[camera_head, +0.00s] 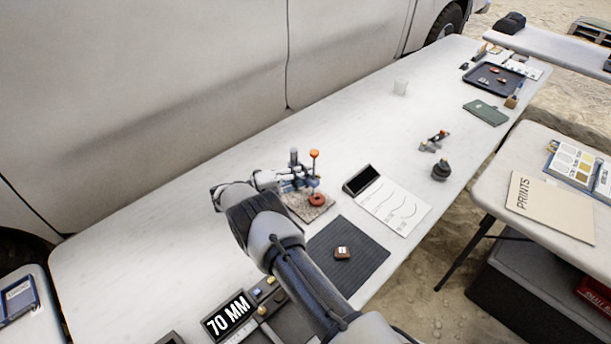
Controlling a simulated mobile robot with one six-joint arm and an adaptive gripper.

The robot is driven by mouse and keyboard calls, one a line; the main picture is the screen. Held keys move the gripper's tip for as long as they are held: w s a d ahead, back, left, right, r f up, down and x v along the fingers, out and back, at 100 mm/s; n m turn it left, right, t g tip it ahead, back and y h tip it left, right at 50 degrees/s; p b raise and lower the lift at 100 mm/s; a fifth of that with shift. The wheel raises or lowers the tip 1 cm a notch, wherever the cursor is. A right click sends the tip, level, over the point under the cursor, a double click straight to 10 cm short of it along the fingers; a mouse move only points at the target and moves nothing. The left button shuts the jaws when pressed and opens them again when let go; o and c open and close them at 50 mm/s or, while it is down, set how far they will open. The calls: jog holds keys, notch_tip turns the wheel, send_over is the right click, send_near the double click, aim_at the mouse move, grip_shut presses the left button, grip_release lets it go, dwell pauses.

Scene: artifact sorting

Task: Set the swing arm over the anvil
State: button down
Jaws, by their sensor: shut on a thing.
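A small measuring stand sits on a speckled base plate (322,214) near the middle of the long white table. It has a grey post (294,157) and an upright rod with an orange knob (314,154). My gripper (296,181) reaches in from the left and is shut on a part of the stand that looks like the swing arm (311,182). The fingers cover much of this part. A red round piece with a dark centre (317,200) sits low on the base plate, just below the arm's end. The anvil cannot be made out apart from it.
A chart sheet (394,207) with a dark-screened device (361,180) lies right. The table left of the stand is clear.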

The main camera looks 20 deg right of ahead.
dwell(0.3)
jog(key=c, duration=1.4)
grip_release()
jog(key=shift+c, duration=0.2)
jog(key=a, duration=0.7)
jog(key=shift+a, duration=0.25)
